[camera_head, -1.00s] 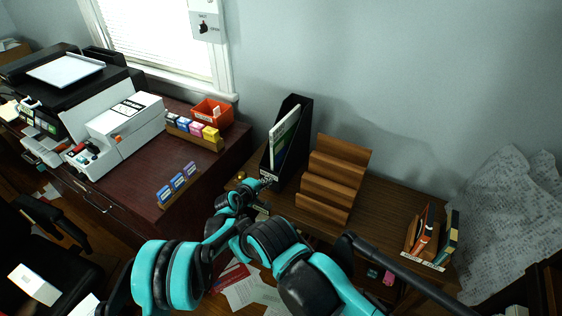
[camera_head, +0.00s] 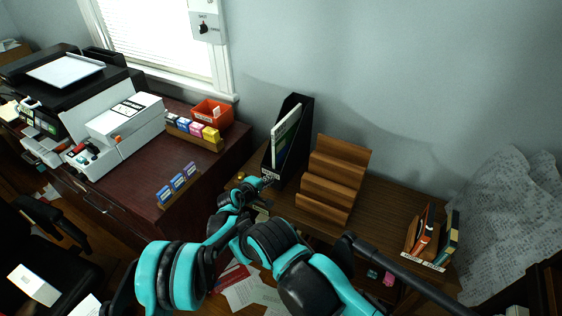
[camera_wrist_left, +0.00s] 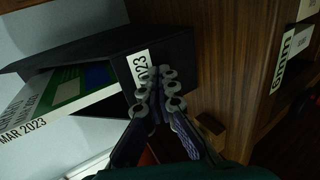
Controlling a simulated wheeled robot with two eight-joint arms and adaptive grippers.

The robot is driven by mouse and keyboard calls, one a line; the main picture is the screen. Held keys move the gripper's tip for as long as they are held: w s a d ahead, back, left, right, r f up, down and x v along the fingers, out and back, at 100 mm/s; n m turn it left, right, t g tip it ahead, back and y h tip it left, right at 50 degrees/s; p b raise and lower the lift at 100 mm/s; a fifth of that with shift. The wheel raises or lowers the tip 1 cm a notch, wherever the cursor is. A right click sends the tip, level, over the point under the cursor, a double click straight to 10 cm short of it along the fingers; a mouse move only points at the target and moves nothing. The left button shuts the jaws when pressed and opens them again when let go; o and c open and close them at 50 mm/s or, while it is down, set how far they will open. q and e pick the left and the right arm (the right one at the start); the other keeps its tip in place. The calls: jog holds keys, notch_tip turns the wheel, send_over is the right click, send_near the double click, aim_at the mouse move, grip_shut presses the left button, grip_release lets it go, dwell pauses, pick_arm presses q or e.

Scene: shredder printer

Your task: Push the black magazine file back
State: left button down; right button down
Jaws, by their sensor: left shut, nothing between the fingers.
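The black magazine file (camera_head: 297,148) stands upright on the wooden desk near the wall, with papers (camera_head: 284,137) in it. In the left wrist view the file (camera_wrist_left: 165,52) appears sideways, with a white label (camera_wrist_left: 141,68) on its front. My left gripper (camera_head: 264,184) is shut and empty, at the lower front of the file. In the left wrist view its fingertips (camera_wrist_left: 157,76) are right at the label and cover part of it. I cannot tell whether they press on it. My right gripper is not in view.
A wooden stepped rack (camera_head: 334,180) stands close to the right of the file. A small book holder (camera_head: 430,240) is at the desk's right end. The dark red cabinet (camera_head: 135,190) on the left carries a printer and an orange bin (camera_head: 212,113).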

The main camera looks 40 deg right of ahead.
pick_arm(q)
jog(key=shift+d, duration=0.75)
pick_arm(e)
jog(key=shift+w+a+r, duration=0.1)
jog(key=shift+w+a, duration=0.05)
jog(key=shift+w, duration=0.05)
pick_arm(q)
jog(key=shift+a, duration=0.15)
